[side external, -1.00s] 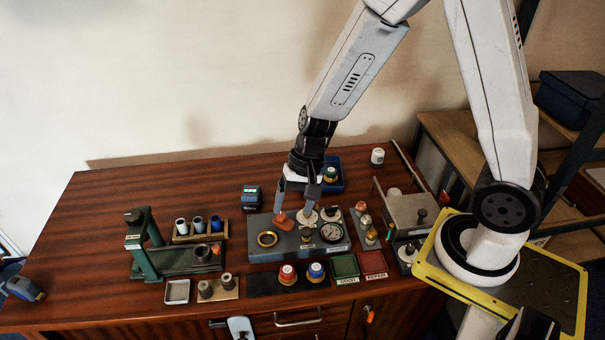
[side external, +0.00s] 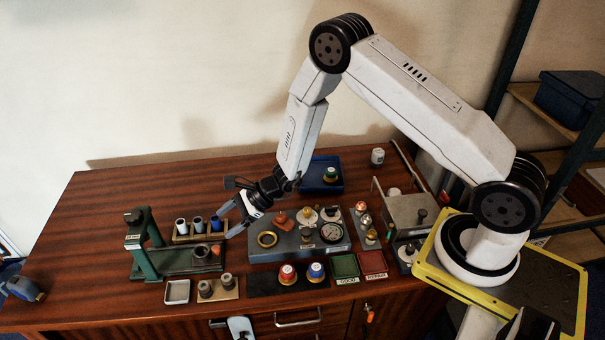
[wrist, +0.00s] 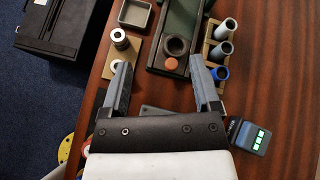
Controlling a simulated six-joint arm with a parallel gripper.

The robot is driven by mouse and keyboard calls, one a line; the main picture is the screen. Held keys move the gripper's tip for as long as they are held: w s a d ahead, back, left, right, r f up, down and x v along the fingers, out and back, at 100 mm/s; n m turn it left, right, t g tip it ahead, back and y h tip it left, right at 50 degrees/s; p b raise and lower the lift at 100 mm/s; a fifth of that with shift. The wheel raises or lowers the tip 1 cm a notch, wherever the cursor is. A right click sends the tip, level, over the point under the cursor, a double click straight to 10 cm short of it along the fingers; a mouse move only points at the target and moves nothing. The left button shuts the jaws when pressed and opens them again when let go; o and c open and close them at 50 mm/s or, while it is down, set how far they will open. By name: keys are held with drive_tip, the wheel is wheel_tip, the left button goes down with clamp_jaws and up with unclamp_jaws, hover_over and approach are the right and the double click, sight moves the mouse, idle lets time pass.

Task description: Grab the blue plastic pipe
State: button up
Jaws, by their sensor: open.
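The blue plastic pipe (side external: 215,223) stands upright in a wooden rack (side external: 186,239), at the right end of a row with two grey pipes. In the wrist view the blue pipe (wrist: 219,73) is the nearest of the three, just right of my right finger. My gripper (side external: 229,222) is open, tilted down toward the rack from the right. In the wrist view my gripper (wrist: 160,63) has nothing visible held between its spread fingers. Whether a finger touches the pipe cannot be told.
A green press (side external: 147,245) stands beside the rack, with a dark ring (wrist: 176,46) and an orange disc (wrist: 171,64) on its base. A meter with a lit green display (wrist: 250,135) lies close to my gripper. Open wood lies right of the rack in the wrist view.

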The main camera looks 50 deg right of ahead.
sight(219, 220)
drive_tip(key=w+d+f+m+t+h, duration=0.1)
drive_tip(key=w+f+m+t, duration=0.1)
drive_tip(key=f, duration=0.1)
drive_tip(key=w+d+f+m+t+h, duration=0.1)
drive_tip(key=d+f+m, duration=0.1)
drive_tip(key=m, duration=0.1)
drive_tip(key=w+d+f+m+t+h, duration=0.1)
drive_tip(key=w+d+f+m+t, duration=0.1)
drive_tip(key=f+m, duration=0.1)
drive_tip(key=shift+w+d+f+t+h, duration=0.15)
drive_tip(key=shift+w+f+t+h, duration=0.15)
drive_tip(key=shift+w+f, duration=0.05)
drive_tip(key=shift+w+d+f+m+t+h, duration=0.1)
drive_tip(key=shift+d+f+m+t+h, duration=0.3)
drive_tip(key=shift+m, duration=0.3)
drive_tip(key=shift+w+f, duration=0.1)
drive_tip(key=shift+w, duration=0.05)
drive_tip(key=shift+x, duration=1.15)
drive_tip(key=shift+w, duration=0.1)
drive_tip(key=shift+x, duration=2.5)
clamp_jaws()
